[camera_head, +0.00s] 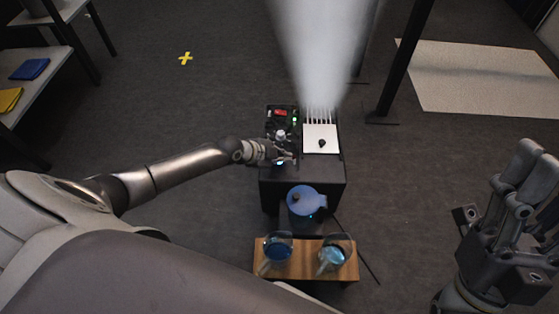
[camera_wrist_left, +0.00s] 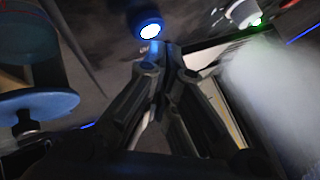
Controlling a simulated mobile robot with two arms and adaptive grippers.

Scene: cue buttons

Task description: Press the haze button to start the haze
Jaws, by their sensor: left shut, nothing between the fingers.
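The black haze machine (camera_head: 330,173) stands at the centre of the head view, with white haze (camera_head: 322,45) streaming up from its slotted outlet. My left gripper (camera_head: 288,158) is shut and empty over the machine's left side. In the left wrist view the closed fingertips (camera_wrist_left: 166,50) are just below a round blue-ringed button with a bright white face (camera_wrist_left: 150,30). Whether they touch it, I cannot tell. Its label is mostly hidden. A pale knob (camera_wrist_left: 243,12) is beside a green light. My right gripper (camera_head: 495,205) hangs empty at the right; its opening is unclear.
A blue-lidded container (camera_head: 304,201) stands in front of the machine. A small wooden table (camera_head: 308,268) holds two clear cups of blue liquid. A dark post (camera_head: 402,65) rises behind right.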

